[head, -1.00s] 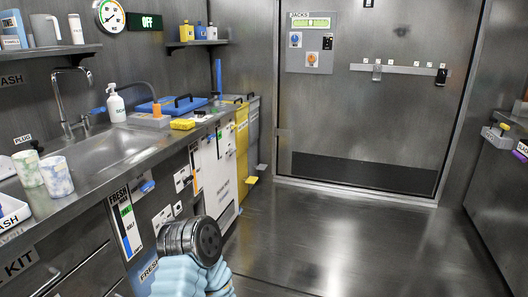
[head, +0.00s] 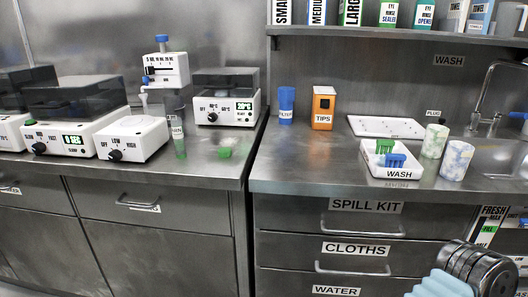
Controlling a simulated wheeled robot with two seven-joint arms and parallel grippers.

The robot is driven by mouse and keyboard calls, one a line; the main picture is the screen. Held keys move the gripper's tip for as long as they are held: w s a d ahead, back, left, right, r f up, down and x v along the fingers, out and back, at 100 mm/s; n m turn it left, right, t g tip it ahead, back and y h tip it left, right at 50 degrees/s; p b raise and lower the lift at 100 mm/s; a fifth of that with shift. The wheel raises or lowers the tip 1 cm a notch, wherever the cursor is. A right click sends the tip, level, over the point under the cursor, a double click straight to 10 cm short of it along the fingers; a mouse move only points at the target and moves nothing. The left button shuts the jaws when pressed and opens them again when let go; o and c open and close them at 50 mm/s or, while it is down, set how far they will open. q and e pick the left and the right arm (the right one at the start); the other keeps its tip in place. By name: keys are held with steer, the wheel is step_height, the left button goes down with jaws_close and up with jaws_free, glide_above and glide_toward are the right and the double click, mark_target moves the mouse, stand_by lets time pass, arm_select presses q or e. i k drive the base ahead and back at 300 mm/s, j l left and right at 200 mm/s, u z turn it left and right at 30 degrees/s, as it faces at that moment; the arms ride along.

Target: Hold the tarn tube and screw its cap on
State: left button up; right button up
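A clear tube (head: 179,146) with a white label stands upright on the left counter, in front of the white dispenser (head: 166,72) with the blue top. Its label is too small to read, so I cannot tell whether it is the tarn tube. A small green object (head: 225,153) lies on the counter to its right; I cannot tell whether it is a cap. Neither gripper shows. Only a grey ringed metal part with a pale blue section, seemingly my own arm, is at the lower right, far from the tube.
White machines (head: 75,135) and a dial unit (head: 132,138) stand left, a temperature unit (head: 226,110) behind. The right counter holds a blue filter cup (head: 286,105), orange tips box (head: 323,108), wash tray (head: 393,173) and two marbled cups (head: 456,160). A gap separates the counters.

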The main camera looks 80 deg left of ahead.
mark_target(177, 127)
steer(key=u, duration=3.65)
